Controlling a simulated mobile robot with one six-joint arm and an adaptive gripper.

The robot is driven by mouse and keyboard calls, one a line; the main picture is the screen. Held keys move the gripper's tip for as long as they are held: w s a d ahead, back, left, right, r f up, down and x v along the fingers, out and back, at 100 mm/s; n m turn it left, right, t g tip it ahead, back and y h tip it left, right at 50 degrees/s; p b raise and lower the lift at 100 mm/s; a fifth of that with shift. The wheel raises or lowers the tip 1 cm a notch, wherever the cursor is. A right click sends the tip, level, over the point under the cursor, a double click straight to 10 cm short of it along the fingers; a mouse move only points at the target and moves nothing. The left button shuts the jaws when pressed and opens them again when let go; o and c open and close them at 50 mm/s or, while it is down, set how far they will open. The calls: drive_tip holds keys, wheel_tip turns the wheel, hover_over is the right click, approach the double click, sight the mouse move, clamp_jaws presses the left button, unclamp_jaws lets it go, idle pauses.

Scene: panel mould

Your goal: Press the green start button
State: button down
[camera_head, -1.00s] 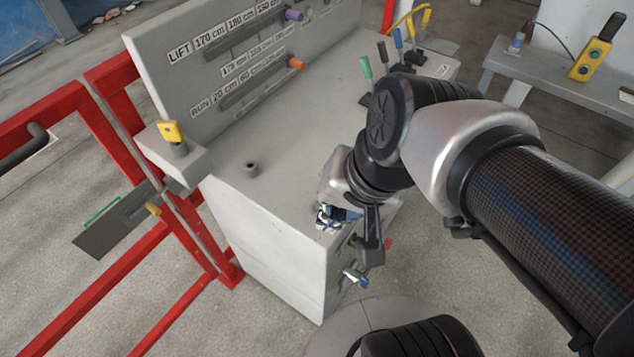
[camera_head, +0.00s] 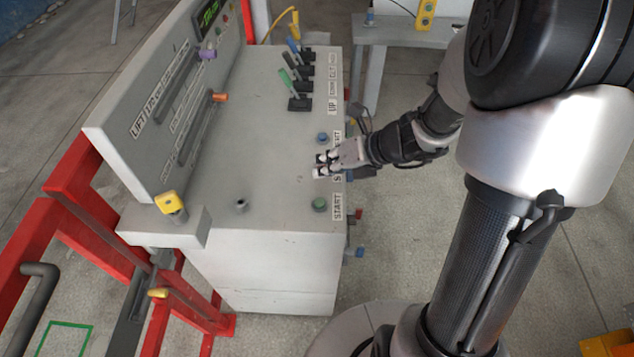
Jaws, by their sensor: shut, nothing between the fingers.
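The green start button (camera_head: 319,204) is a small round cap on the flat top of the grey console (camera_head: 275,185), near its front right corner. A white label reading START (camera_head: 338,206) lies just right of it. My gripper (camera_head: 318,166) is shut and empty. It hangs over the right edge of the console top, farther back than the green button and apart from it in the picture. Its fingertips point left. The gripper partly hides a second label and whatever is under it. Its height above the console cannot be told.
A blue button (camera_head: 322,138) sits behind my gripper. Several coloured levers (camera_head: 298,90) stand farther back. The upright panel (camera_head: 170,100) with purple and orange knobs rises on the left.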

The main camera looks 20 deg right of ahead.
drive_tip(key=shift+w+d, duration=0.1)
drive_tip(key=shift+f, duration=0.15)
drive_tip(key=b, duration=0.8)
hover_over(322, 199)
wheel_tip(322, 199, down, 7)
drive_tip(key=shift+r, duration=0.1)
drive_tip(key=shift+f+b, duration=0.3)
drive_tip(key=shift+f, duration=0.55)
drive_tip(key=shift+f, duration=0.45)
drive_tip(key=shift+f+b, duration=0.5)
drive_tip(key=shift+b, duration=0.1)
idle(0.6)
idle(0.4)
drive_tip(key=shift+r+p, duration=1)
drive_tip(key=shift+p, duration=0.05)
